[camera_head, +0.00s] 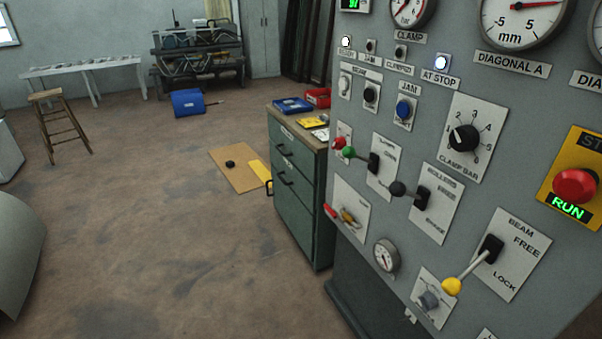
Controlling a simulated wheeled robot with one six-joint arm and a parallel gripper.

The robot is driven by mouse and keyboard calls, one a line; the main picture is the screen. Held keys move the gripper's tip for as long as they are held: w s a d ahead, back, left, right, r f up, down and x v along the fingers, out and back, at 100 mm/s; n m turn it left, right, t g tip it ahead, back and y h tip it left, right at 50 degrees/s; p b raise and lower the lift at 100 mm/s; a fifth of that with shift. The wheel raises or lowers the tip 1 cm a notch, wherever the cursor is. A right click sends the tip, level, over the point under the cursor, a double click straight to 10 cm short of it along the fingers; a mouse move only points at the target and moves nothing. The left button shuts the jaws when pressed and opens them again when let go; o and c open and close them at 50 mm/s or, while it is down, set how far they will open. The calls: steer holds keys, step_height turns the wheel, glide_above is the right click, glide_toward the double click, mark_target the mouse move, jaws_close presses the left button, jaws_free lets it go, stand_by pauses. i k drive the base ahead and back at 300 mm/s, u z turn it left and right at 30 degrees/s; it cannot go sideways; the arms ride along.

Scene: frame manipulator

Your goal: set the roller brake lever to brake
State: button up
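The roller lever (399,188) has a black ball knob and a short shaft in a black slotted mount. It sits on a white plate (450,202) marked ROLLERS, with FREE above and a lower label that looks like BRAKE. The lever sticks out to the left of its mount, with the knob a little higher in the picture than the mount. It looks nearer the FREE side, but the angle makes this hard to judge. Nothing touches the lever. My gripper is not in view.
The grey panel also bears a yellow-knobbed BEAM lever (453,286), a green-knobbed lever (348,152), a CLAMP BAR dial (464,138) and a red stop button (575,185). A green drawer cabinet (300,200) stands left of the panel. The floor in front is largely clear.

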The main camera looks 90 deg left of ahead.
mark_target(398, 189)
steer(key=u, duration=2.25)
steer(key=k, duration=0.65)
steer(key=u, duration=0.3)
steer(key=i, duration=1.25)
steer(key=z, duration=0.45)
